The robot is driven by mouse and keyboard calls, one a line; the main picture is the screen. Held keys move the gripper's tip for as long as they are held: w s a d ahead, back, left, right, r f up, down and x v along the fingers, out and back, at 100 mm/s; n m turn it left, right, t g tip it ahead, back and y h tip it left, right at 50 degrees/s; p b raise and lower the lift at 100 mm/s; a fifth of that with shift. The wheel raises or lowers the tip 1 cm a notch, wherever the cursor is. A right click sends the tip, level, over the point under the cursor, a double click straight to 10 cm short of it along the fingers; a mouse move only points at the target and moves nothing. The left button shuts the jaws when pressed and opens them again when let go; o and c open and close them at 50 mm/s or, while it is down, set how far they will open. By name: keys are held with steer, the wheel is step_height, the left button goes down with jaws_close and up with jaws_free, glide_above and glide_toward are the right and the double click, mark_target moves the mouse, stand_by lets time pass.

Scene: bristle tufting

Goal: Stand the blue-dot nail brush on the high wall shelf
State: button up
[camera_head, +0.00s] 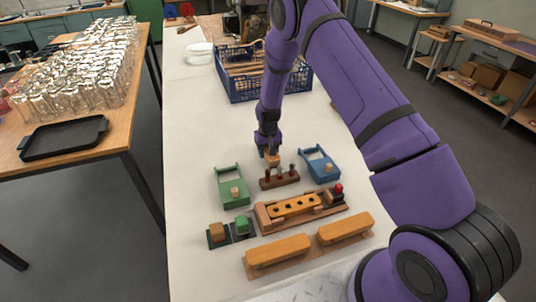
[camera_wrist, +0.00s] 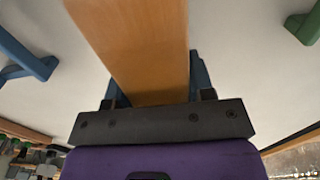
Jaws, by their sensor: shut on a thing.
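My gripper (camera_head: 269,150) points down over the middle of the white table. It is shut on a wooden piece (camera_head: 272,160), of which only a small part shows in the head view. In the wrist view the same piece is a long, plain, orange-brown wooden block between my fingers (camera_wrist: 158,95). No blue dot or bristles show on it, so I cannot tell whether it is the blue-dot nail brush. A brown block with several dark pegs (camera_head: 279,179) stands just below my gripper. I cannot make out the high wall shelf in either view.
A green holder (camera_head: 229,186) and a blue holder (camera_head: 320,165) flank my gripper. A holed wooden block (camera_head: 293,207) and two orange wooden bars (camera_head: 278,251) lie nearer. A blue crate (camera_head: 240,88) stands behind. The table between crate and gripper is mostly clear.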

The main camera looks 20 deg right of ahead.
steer(key=shift+f, duration=0.7)
steer(key=shift+f, duration=0.1)
steer(key=o, duration=1)
step_height(320, 180, up, 12)
steer(key=shift+r, duration=0.15)
